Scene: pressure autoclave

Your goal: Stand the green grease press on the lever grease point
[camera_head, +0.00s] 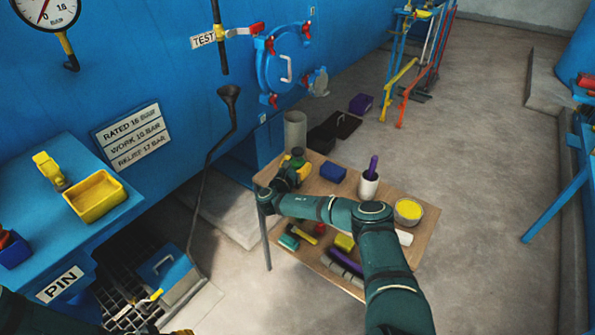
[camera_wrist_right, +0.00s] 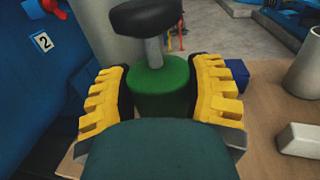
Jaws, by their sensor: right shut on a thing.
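The green grease press (camera_wrist_right: 160,88) is an upright green cylinder with a grey stem and a black knob on top. In the right wrist view it stands between the ridged yellow fingers of my right gripper (camera_wrist_right: 160,98), which is shut on it. In the head view the press (camera_head: 297,154) and my right gripper (camera_head: 291,172) are at the far left corner of the wooden table (camera_head: 405,262). Yellow fingertips of my left gripper (camera_head: 178,332) barely show at the bottom edge.
On the table are a blue box (camera_head: 333,172), a white cup (camera_head: 369,185) with a purple handle in it, and a round tub (camera_head: 408,211) with yellow contents. A grey cylinder (camera_head: 295,132) stands behind the table. A dark funnel pipe (camera_head: 229,112) rises left of it.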

